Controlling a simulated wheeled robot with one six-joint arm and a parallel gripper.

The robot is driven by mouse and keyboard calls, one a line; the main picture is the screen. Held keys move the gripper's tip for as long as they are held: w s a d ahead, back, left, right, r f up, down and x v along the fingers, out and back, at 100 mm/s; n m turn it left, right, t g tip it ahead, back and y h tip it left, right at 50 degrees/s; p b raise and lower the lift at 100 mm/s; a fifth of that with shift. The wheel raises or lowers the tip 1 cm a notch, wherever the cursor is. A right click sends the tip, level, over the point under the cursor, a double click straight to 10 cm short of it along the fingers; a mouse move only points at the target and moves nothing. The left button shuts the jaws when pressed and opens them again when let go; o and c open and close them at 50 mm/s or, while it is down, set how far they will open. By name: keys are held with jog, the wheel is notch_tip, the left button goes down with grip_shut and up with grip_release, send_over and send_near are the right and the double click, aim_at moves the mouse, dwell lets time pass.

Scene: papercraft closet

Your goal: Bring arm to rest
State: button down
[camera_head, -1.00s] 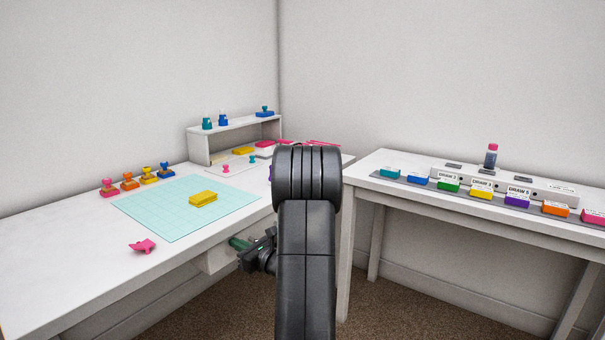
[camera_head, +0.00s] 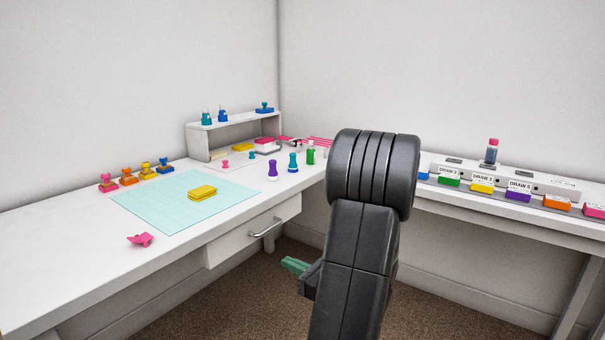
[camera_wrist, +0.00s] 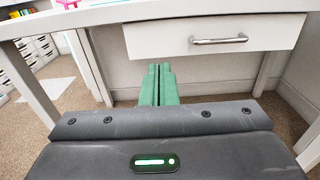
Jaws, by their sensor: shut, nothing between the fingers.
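My gripper (camera_head: 292,264) shows green fingertips low beside my dark arm in the head view, in front of and below the left table's edge. In the wrist view my gripper (camera_wrist: 158,72) has its two green fingers together, with nothing between them. They point toward the space under the table, below the white drawer (camera_wrist: 215,36) with a metal handle. The fingers are apart from the drawer. My upper arm covers part of the gap between the two tables in the head view.
The left table (camera_head: 60,270) holds a cyan mat (camera_head: 160,212), a yellow block (camera_head: 202,192), a pink piece (camera_head: 140,240) and several stamps. A closed drawer (camera_head: 245,238) hangs under it. The right table (camera_head: 480,220) carries coloured blocks and an ink bottle (camera_head: 491,152). Carpeted floor is clear below.

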jog(key=p+v, duration=0.1)
jog(key=v, duration=1.4)
jog(key=shift+s, duration=0.15)
